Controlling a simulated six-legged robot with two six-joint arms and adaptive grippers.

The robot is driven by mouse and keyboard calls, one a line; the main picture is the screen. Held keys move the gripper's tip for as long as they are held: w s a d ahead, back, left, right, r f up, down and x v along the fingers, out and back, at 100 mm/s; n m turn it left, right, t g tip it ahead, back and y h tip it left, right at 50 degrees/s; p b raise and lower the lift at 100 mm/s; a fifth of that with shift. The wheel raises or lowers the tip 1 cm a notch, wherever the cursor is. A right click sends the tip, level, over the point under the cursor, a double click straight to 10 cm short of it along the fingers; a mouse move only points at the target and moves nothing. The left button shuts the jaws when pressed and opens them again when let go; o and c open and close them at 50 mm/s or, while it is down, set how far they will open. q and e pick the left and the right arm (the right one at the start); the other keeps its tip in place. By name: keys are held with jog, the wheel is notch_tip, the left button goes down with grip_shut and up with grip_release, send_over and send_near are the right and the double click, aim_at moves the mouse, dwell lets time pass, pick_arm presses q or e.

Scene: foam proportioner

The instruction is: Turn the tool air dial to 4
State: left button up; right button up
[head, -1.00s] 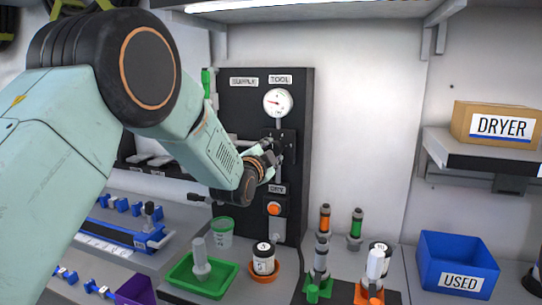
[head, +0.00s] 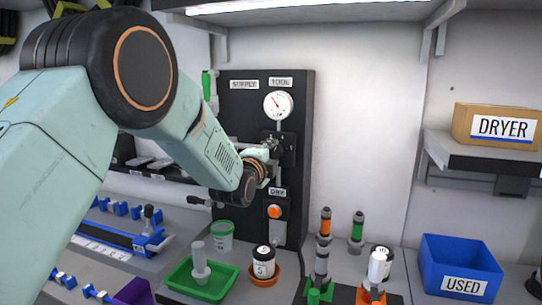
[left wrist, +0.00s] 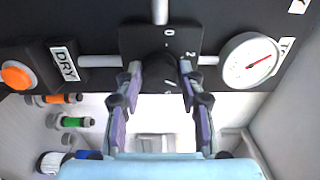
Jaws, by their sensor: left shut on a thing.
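The tool air dial is a dark round knob (left wrist: 160,70) on a black plate marked with numbers, of which 0 and 2 are readable in the left wrist view. My left gripper (left wrist: 160,78) has one finger on each side of the knob and is shut on it. In the head view my left gripper (head: 274,145) is at the plate below the gauge and largely hides the knob. The round white gauge (head: 278,104) sits under the TOOL label (head: 280,82); its red needle points up and left. My right gripper is not in view.
The black panel (head: 235,115) also carries an orange button (head: 274,212) by the DRY label (head: 277,192). A blue USED bin (head: 460,250) is at right.

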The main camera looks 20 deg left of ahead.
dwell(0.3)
pick_arm(q)
jog(key=o, duration=1.2)
jog(key=shift+c, duration=0.2)
jog(key=shift+s, duration=0.1)
jog(key=s, duration=1.2)
jog(key=shift+a, duration=0.2)
jog(key=shift+w, duration=0.1)
